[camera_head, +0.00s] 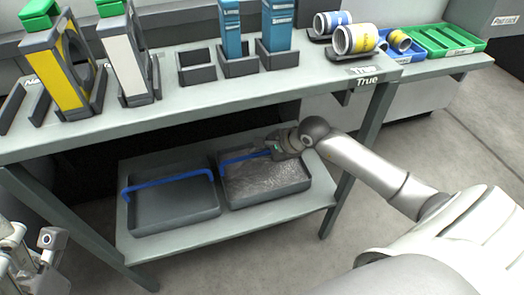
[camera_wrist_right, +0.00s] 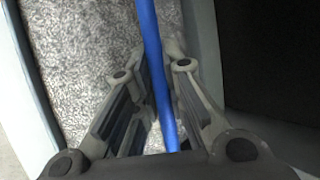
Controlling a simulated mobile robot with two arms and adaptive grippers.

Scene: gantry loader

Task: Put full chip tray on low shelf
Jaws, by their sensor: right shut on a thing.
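The full chip tray (camera_head: 262,202) is a dark tray heaped with grey metal chips, with a blue bar handle. It sits on the right half of the low shelf (camera_head: 262,221) under the bench. My right gripper (camera_head: 272,149) is shut on the blue handle; the right wrist view shows the handle (camera_wrist_right: 150,40) between the fingers (camera_wrist_right: 158,62), with chips below. An empty dark tray (camera_head: 172,207) with a blue handle stands on the shelf's left half. Part of my left gripper (camera_head: 48,240) shows at the lower left edge; its fingertips cannot be made out.
The bench top (camera_head: 215,92) above the shelf holds yellow and white framed parts (camera_head: 58,65), blue boxes (camera_head: 230,30) in dark holders and rolls (camera_head: 355,38). Green and blue bins (camera_head: 445,42) stand at the right. A bench leg (camera_head: 358,160) is close to my right arm.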

